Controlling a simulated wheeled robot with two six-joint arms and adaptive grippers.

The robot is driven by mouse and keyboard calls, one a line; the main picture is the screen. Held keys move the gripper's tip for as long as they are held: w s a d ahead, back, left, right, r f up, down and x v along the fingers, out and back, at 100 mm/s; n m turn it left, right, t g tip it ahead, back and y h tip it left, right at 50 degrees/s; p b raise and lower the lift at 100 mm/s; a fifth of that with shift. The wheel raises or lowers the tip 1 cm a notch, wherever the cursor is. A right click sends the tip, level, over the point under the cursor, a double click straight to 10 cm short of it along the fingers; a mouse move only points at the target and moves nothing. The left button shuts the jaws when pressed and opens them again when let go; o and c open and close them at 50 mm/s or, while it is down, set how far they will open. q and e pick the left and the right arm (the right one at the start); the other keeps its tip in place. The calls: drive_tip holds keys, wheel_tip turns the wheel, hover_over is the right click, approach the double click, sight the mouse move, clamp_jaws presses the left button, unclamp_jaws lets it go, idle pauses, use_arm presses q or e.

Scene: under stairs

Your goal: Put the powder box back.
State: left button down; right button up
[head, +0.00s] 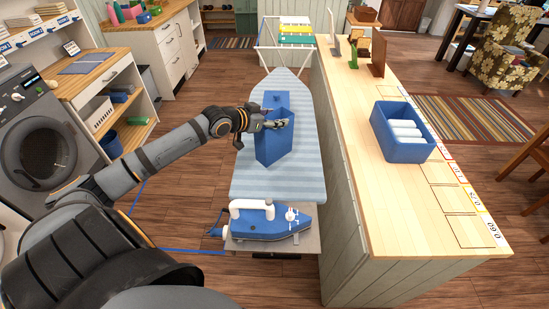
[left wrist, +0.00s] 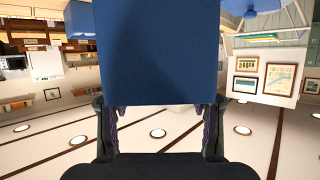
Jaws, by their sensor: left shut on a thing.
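The powder box (head: 271,147) is a tall blue box, upright over the striped ironing board (head: 295,185). My left gripper (head: 275,123) reaches in from the left and is shut on the upper part of the box. In the left wrist view the blue box (left wrist: 158,50) fills the space between the two fingers (left wrist: 160,118). I cannot tell whether the box's base touches the board or hangs just above it. My right gripper is in neither view.
A blue iron (head: 268,222) sits at the board's near end. To the right, a long wooden counter (head: 385,205) carries a blue bin (head: 403,150) of white rolls and marked outlines along its edge. A washing machine (head: 38,140) and shelf unit (head: 128,100) stand left.

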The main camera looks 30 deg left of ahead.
sight(274, 137)
use_arm(q)
drive_tip(key=shift+f, duration=4.15)
drive_tip(key=shift+c, duration=2.3)
unclamp_jaws()
drive_tip(key=shift+f, duration=0.1)
